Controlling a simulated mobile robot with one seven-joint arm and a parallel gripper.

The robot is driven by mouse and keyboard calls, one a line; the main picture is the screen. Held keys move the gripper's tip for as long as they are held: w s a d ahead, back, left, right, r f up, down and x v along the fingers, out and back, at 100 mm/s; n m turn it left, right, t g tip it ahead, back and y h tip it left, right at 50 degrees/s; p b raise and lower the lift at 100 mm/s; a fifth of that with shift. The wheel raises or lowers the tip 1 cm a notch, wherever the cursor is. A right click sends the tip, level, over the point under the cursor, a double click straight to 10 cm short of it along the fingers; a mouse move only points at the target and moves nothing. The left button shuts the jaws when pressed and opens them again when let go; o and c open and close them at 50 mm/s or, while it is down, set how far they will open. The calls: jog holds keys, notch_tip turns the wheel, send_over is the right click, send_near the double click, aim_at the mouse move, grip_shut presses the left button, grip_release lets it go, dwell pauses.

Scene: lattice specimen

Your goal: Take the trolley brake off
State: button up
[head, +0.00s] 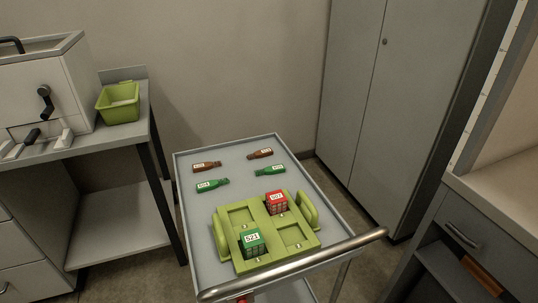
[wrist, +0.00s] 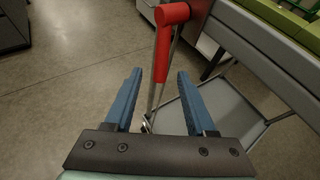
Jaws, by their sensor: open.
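The trolley (head: 195,208) stands in the middle of the head view, with a metal push handle (head: 300,264) at its near end. In the wrist view, a red brake lever (wrist: 164,45) with a rounded head hangs beside the trolley frame (wrist: 250,45) on a thin metal rod. A small red part of it shows at the bottom edge of the head view (head: 241,299). My gripper (wrist: 159,82) is open, its blue fingers apart on either side of the lever's lower end and rod in the picture. I cannot tell the depth between them or any contact. My gripper is outside the head view.
A green carrier (head: 232,216) with a red lattice block (head: 277,202) and a green one (head: 252,243) sits on the trolley, with several tagged pieces behind. A bench (head: 150,110) with a green bin (head: 118,102) stands left, a cabinet (head: 355,90) behind, a counter (head: 500,195) right.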

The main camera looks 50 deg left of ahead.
jog(key=shift+v, duration=2.95)
